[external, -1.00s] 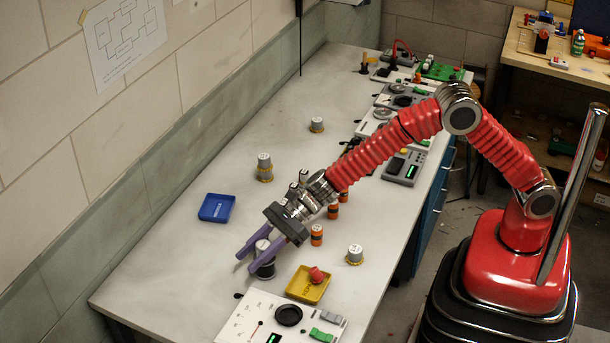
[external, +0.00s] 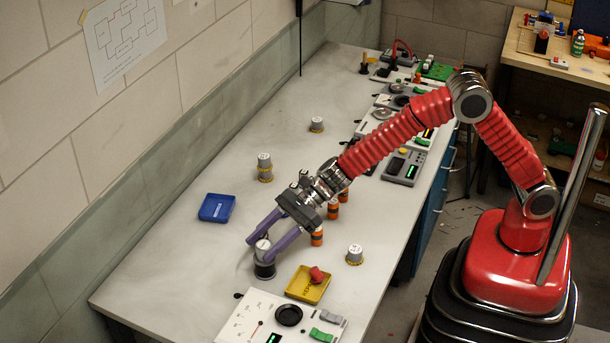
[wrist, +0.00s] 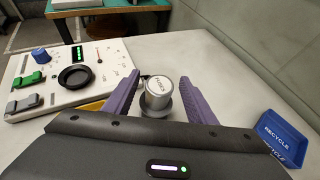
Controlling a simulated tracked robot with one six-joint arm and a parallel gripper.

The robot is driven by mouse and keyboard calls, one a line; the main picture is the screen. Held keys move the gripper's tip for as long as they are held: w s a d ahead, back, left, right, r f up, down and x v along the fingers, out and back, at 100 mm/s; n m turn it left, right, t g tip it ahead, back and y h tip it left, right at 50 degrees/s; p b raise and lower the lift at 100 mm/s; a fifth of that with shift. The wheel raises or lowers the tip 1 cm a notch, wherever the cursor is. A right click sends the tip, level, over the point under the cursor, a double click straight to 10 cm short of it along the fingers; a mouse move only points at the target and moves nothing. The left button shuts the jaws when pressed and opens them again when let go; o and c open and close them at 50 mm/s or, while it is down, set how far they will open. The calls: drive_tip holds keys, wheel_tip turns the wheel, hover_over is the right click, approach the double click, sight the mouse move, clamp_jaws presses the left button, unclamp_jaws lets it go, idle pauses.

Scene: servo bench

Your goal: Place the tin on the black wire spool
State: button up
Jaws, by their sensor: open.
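The pale silvery tin (external: 262,246) stands upright on top of the black wire spool (external: 264,270) near the front of the bench. In the wrist view the tin (wrist: 158,88) shows between the purple fingers, with the spool's rim (wrist: 176,110) mostly hidden beneath it. My gripper (external: 257,247) is open, with one finger on each side of the tin. In the wrist view there is a visible gap on both sides, wider on the right, and the fingers appear apart from the tin.
A blue recycle tray (external: 216,208) lies left of the spool. A yellow tray (external: 307,285) with a red item lies at right, and a white panel (external: 270,320) sits in front. Orange cylinders (external: 317,236) and another capped spool (external: 354,255) stand behind and right.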

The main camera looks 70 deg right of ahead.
drive_tip(key=v, duration=0.7)
drive_tip(key=shift+d, duration=0.25)
drive_tip(key=shift+s, duration=0.1)
idle(0.4)
drive_tip(key=shift+r, duration=0.1)
drive_tip(key=s+d+r+n+g+h, duration=0.2)
drive_tip(key=s+d+r+n, duration=0.7)
drive_tip(key=s+d+n, duration=0.5)
drive_tip(key=s+d+n+h, duration=0.4)
drive_tip(key=s+d+n, duration=0.1)
drive_tip(key=s+d, duration=0.4)
drive_tip(key=s+d+n+t+h, duration=0.1)
drive_tip(key=s+d+n+h, duration=0.3)
drive_tip(key=s+d, duration=0.5)
drive_tip(key=d+h, duration=0.1)
drive_tip(key=d, duration=0.4)
drive_tip(key=shift+s+d+f+n, duration=0.3)
drive_tip(key=shift+s+f+n, duration=0.05)
drive_tip(key=shift+s+n, duration=0.05)
